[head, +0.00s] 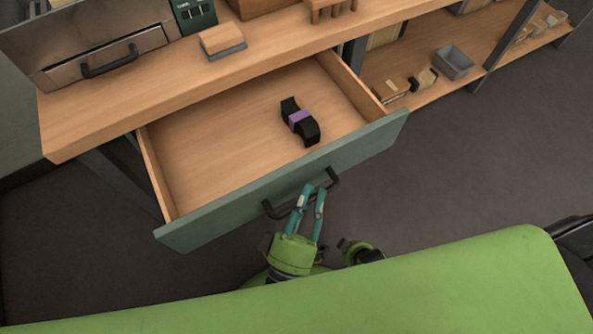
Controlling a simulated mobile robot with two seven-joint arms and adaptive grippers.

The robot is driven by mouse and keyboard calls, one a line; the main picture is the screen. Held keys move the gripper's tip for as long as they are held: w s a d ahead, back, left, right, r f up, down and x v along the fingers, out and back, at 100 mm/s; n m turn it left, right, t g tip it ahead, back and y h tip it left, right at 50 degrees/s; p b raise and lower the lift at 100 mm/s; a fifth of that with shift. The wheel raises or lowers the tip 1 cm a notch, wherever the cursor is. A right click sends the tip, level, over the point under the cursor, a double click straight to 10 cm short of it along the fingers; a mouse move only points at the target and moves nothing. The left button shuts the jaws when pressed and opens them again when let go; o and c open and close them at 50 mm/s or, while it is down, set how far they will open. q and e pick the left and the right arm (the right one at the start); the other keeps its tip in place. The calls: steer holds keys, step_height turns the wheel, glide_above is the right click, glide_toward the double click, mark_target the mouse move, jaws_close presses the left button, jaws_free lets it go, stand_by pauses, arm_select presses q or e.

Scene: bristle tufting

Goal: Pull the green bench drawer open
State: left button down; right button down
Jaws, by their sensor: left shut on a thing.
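The green bench drawer (375,137) stands pulled out from under the wooden bench, its wooden inside showing. Its dark bar handle (272,211) is on the green front. My left gripper (313,191) is at the middle of this handle, with its teal fingers shut on the bar. The fingers hide part of the handle. A black curved object with a purple band (299,120) lies inside the drawer, right of its middle.
The bench top (140,110) carries a block on a grey base (222,41) and a metal unit with a black handle (105,58). A lower shelf (480,45) at the right holds a grey bin (454,63) and small items. The dark floor (460,150) right of the drawer is clear.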

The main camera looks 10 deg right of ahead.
arm_select(q)
steer(key=shift+s+d, duration=0.2)
steer(key=shift+s, duration=0.35)
steer(key=shift+s+d, duration=0.15)
steer(key=shift+s, duration=0.35)
steer(key=c, duration=1.1)
jaws_free()
steer(key=v, duration=0.7)
steer(key=shift+s, duration=0.2)
steer(key=shift+a+f, duration=0.1)
